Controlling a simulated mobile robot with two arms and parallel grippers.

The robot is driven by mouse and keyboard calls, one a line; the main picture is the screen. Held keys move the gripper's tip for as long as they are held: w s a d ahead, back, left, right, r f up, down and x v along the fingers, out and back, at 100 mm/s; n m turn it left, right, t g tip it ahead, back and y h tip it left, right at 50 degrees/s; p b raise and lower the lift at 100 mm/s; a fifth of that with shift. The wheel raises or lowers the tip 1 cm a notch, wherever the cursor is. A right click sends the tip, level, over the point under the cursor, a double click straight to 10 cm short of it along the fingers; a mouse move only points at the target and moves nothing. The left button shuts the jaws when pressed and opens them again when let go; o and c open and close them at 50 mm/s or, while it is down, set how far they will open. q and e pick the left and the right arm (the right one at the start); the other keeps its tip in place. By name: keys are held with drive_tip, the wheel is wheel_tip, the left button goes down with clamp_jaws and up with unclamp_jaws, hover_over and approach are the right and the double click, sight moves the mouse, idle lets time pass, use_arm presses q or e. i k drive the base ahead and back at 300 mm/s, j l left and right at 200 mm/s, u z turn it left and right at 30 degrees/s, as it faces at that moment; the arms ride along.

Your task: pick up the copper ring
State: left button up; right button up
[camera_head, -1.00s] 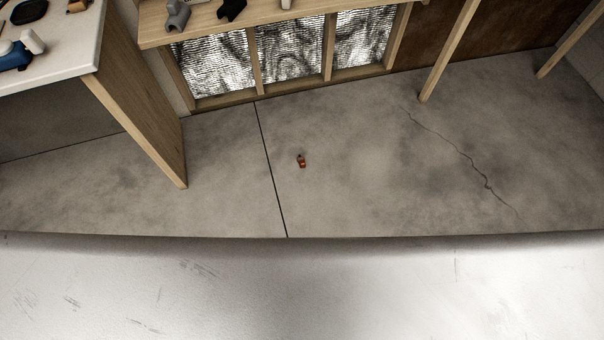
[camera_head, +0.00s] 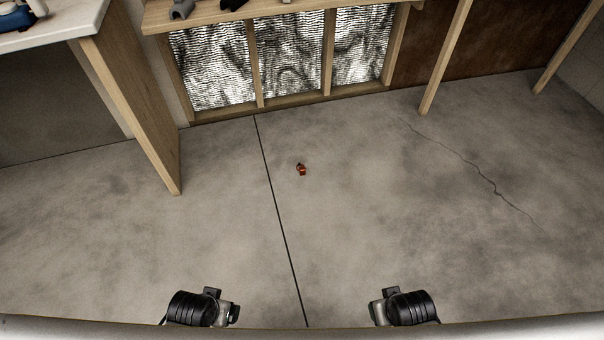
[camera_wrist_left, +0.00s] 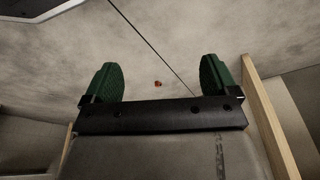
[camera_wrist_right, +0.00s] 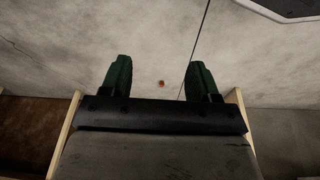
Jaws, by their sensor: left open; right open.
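The copper ring (camera_head: 301,170) is a small reddish-copper piece lying on the concrete floor, just right of the dark floor joint in the head view. In the head view only dark parts of my two arms show at the bottom edge; the fingertips are hidden there.
A wooden shelf (camera_head: 215,14) runs along the back above foil-faced wall panels (camera_head: 290,60). A white-topped counter (camera_head: 60,28) with a wooden side panel (camera_head: 128,110) stands left. Wooden posts (camera_head: 446,58) stand right. The floor around the ring is clear.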

sight(302, 170)
drive_tip(key=i+l+u, duration=0.3)
drive_tip(key=i, duration=0.2)
drive_tip(key=i+l+u, duration=0.3)
drive_tip(key=i+l, duration=0.1)
drive_tip(key=i, duration=0.1)
